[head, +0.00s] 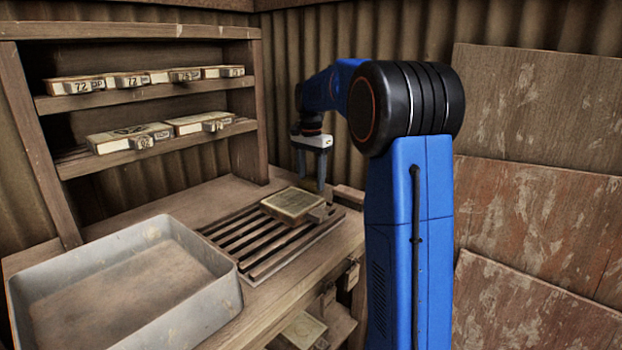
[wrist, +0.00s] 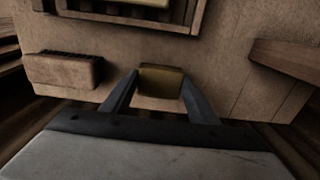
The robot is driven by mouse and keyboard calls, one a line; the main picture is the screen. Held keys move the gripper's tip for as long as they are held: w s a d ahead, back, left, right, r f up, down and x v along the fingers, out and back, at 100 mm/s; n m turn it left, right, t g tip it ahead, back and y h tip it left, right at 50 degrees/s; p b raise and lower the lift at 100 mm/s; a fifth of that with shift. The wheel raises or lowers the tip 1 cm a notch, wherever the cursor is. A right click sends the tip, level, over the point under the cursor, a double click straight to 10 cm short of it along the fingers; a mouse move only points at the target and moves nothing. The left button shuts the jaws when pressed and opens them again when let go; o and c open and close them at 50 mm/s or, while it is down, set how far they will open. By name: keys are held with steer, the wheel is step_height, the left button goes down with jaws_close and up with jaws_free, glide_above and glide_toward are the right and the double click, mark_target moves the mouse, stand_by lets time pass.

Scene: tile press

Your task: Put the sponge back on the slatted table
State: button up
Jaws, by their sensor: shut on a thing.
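My gripper (head: 314,178) is over the far end of the bench in the head view. In the wrist view my gripper (wrist: 160,92) is shut on a small yellowish block, the sponge (wrist: 161,80), held between its fingertips. The sponge is hard to make out in the head view. The slatted table (head: 222,238) stands on the bench, and its edge (wrist: 188,28) shows at the top of the wrist view. A pale, boxy mould (head: 293,205) with a tab lies on its far part. The sponge is apart from the slats in the wrist view.
A grey tray (head: 205,318) stands at the front left of the bench. A shelf (head: 190,139) with several numbered moulds is behind. A brown block (wrist: 65,70) lies on the bench near my gripper. The near slats are bare.

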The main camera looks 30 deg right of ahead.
mark_target(311, 180)
steer(key=shift+f, duration=0.15)
steer(key=o, duration=0.9)
steer(key=shift+o, duration=0.2)
step_height(311, 180, up, 12)
stand_by(0.3)
